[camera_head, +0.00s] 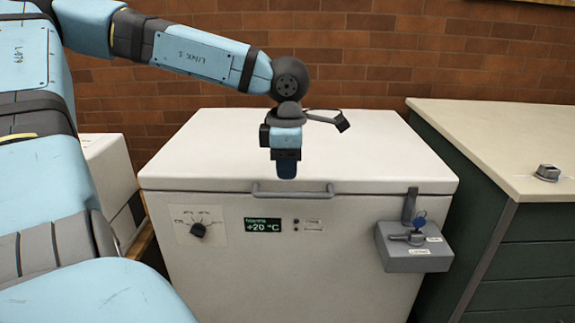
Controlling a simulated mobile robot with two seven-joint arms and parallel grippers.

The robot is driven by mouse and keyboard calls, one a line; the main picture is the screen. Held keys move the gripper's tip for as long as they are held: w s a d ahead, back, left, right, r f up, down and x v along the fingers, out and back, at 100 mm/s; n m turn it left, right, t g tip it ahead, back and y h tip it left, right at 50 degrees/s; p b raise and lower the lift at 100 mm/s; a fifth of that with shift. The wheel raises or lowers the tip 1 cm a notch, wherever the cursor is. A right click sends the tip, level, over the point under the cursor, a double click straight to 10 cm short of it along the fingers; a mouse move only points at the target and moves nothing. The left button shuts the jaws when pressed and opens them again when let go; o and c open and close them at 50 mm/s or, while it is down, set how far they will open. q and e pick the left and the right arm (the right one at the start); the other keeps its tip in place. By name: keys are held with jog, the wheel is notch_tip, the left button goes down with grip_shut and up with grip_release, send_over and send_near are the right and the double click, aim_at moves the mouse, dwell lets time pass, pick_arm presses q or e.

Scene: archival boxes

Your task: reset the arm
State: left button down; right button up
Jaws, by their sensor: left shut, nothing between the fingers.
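My left arm comes in from the upper left, and my left gripper (287,168) hangs down above the front part of the white chest freezer's lid (375,150). Its fingers are shut and hold nothing. The fingertips are a little above the handle in the picture; I cannot tell whether they touch the lid. My right gripper is not in the view.
The freezer front has a grey bar handle (292,193), a dial (198,230), a display reading +20 °C (263,225) and a grey lock box with a key (414,247). A green cabinet with a pale top (500,140) stands right. A white box (108,175) stands left.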

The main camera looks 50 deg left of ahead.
pick_arm(q)
jog(key=shift+s+d+r, duration=0.3)
jog(key=shift+d+r, duration=0.1)
jog(key=shift+r, duration=0.2)
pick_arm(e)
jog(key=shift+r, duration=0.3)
